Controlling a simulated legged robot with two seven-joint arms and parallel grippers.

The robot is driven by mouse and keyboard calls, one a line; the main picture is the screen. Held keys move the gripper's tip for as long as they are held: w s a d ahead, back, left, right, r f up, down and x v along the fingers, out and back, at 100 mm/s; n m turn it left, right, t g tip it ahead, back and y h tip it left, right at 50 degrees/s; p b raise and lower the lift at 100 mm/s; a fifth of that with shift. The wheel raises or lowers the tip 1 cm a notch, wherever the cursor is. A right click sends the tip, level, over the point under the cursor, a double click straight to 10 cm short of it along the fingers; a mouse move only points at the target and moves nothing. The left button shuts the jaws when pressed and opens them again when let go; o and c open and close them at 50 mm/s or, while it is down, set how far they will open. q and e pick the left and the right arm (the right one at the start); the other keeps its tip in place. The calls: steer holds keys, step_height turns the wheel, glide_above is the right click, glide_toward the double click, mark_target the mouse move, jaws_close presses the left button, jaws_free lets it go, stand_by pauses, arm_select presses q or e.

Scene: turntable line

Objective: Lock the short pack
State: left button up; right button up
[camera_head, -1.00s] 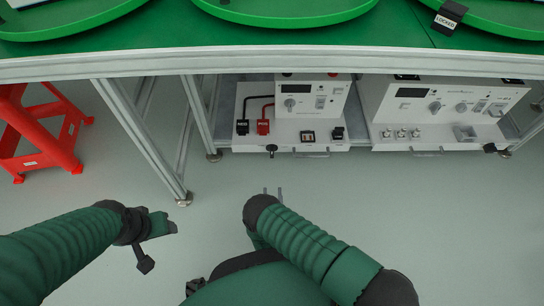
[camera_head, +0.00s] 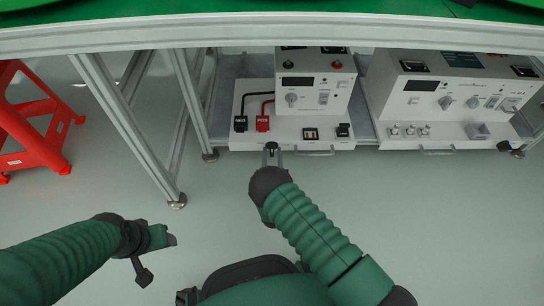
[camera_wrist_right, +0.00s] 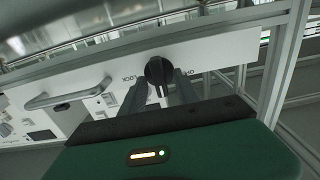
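The left white pack (camera_head: 240,138) sits on the shelf under the table, with a panel, a dial, and black and red plugs. A black lock knob (camera_wrist_right: 158,72) is on its front face, between the word LOCK on the left and a partly hidden label on the right. My right gripper (camera_head: 272,158) is at this knob; in the wrist view my right gripper (camera_wrist_right: 158,98) is open, with its fingertips either side of the knob's bar. Contact is unclear. My left gripper (camera_head: 171,239) is low at the left, away from the packs; its opening is unclear.
A wider white pack (camera_head: 440,131) stands to the right on the same shelf. The table's front edge (camera_head: 300,28) hangs above, and a metal leg (camera_head: 133,130) stands left of the packs. A red stool (camera_head: 40,130) is at the far left. The floor in front is clear.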

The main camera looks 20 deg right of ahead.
jaws_close()
steer(key=shift+m, duration=0.3)
steer(key=shift+s+d+f+m+p, duration=0.1)
steer(key=shift+m+p, duration=1.15)
steer(key=shift+m, duration=1.6)
steer(key=shift+s+d+f+m+p, duration=0.15)
steer(key=shift+m+p, duration=1.05)
steer(key=shift+m, duration=1.7)
steer(key=shift+w+d+f+m+p, duration=0.1)
steer(key=shift+m+p, duration=1.15)
steer(key=shift+m, duration=1.6)
